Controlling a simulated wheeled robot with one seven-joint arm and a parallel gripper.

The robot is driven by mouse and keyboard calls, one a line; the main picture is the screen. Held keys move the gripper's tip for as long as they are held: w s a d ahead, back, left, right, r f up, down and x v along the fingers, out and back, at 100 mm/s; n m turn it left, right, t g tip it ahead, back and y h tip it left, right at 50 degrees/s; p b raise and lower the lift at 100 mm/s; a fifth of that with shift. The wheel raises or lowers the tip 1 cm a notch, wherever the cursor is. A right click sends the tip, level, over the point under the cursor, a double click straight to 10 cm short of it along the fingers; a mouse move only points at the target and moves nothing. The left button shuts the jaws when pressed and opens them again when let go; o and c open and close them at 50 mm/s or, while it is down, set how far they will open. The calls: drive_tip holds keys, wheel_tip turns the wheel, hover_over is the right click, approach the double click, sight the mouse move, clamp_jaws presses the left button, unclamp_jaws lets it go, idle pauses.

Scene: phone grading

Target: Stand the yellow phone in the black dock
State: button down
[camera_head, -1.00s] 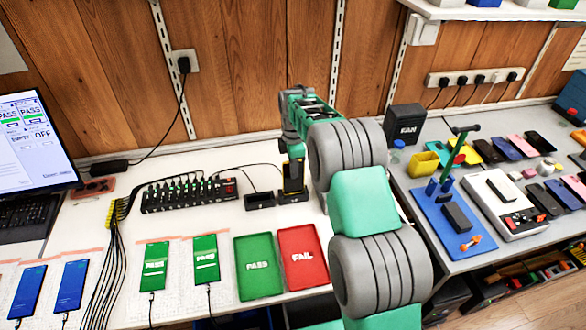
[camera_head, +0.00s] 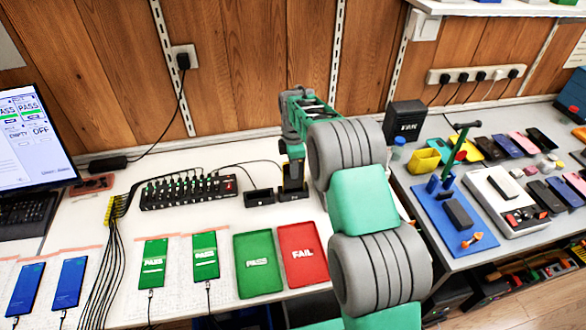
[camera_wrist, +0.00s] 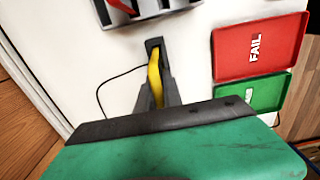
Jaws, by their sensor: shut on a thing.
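The yellow phone (camera_wrist: 154,78) shows edge-on in the wrist view, between the dark grey fingers of my gripper (camera_wrist: 157,92), which is shut on it. Its far end meets a dark slotted piece, which looks like the black dock (camera_wrist: 153,44). In the head view, my gripper (camera_head: 293,178) points down over the right one of two small black docks (camera_head: 293,196). The phone is mostly hidden there by my gripper. I cannot tell whether it is fully seated. The other black dock (camera_head: 258,197) stands just left and looks empty.
A black hub (camera_head: 188,193) with several cables lies to the left. A green PASS tray (camera_head: 258,286) and a red FAIL tray (camera_head: 303,276) lie in front. Green-screen phones (camera_head: 153,262) lie further left. The white table between docks and trays is clear.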

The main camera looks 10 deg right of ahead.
drive_tip(key=shift+f, duration=0.4)
drive_tip(key=c, duration=1.4)
unclamp_jaws()
drive_tip(key=shift+r+p, duration=1.7)
drive_tip(key=shift+r, duration=1.8)
